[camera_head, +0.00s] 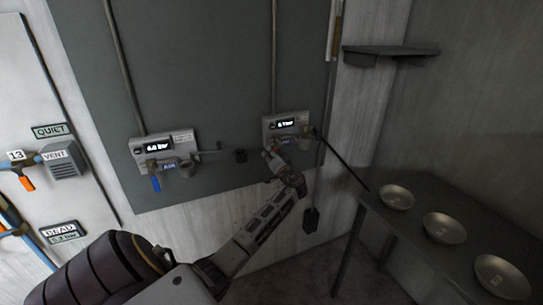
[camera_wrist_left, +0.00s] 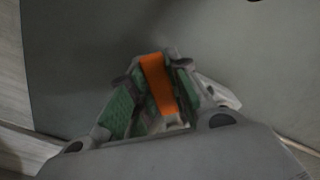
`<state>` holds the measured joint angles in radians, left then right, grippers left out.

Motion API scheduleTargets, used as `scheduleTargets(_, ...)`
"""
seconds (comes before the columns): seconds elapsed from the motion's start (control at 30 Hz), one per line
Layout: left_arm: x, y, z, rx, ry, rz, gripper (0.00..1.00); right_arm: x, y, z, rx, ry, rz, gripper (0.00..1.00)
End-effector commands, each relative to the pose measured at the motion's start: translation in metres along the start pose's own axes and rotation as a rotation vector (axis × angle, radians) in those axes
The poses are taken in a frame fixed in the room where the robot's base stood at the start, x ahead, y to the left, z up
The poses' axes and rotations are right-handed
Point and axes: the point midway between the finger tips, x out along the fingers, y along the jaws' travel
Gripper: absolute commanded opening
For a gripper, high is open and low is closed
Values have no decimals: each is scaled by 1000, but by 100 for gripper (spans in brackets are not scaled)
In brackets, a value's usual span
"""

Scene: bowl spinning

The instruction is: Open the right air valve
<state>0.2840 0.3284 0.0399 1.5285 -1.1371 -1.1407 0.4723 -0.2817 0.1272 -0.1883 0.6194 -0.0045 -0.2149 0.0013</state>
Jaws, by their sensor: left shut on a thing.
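The right air valve (camera_head: 284,128) is a grey unit with a lit display, mounted low on the dark wall panel. My left gripper (camera_head: 271,158) is at the lower left side of this unit, with my arm reaching up to it from below. In the left wrist view, the green-padded fingers of the gripper (camera_wrist_left: 155,98) are shut on an orange handle (camera_wrist_left: 157,82). The gripper hides this handle in the head view. My right gripper is not in view.
A similar left valve unit (camera_head: 163,149) has a blue handle (camera_head: 156,184) hanging down. A dark table (camera_head: 406,244) at the right holds metal bowls (camera_head: 444,228). A small shelf (camera_head: 390,51) is above. A dark thing (camera_head: 311,219) hangs beside my arm.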

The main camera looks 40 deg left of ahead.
Motion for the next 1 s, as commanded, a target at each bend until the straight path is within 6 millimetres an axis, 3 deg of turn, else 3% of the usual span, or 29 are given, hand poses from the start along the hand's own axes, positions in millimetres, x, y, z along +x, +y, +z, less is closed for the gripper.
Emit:
scheduleTargets(0.23, -1, -12, -2, 163, 0, 3, 0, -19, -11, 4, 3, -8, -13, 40)
scheduleTargets(0.47, -1, -22, -5, 326, 0, 3, 0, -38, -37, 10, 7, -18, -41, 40)
scheduleTargets(0.7, -1, -31, -9, 487, 0, 3, 0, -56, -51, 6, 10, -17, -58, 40)
scheduleTargets(1.0, 0, -40, -14, 660, 0, 2, 0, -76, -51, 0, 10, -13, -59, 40)
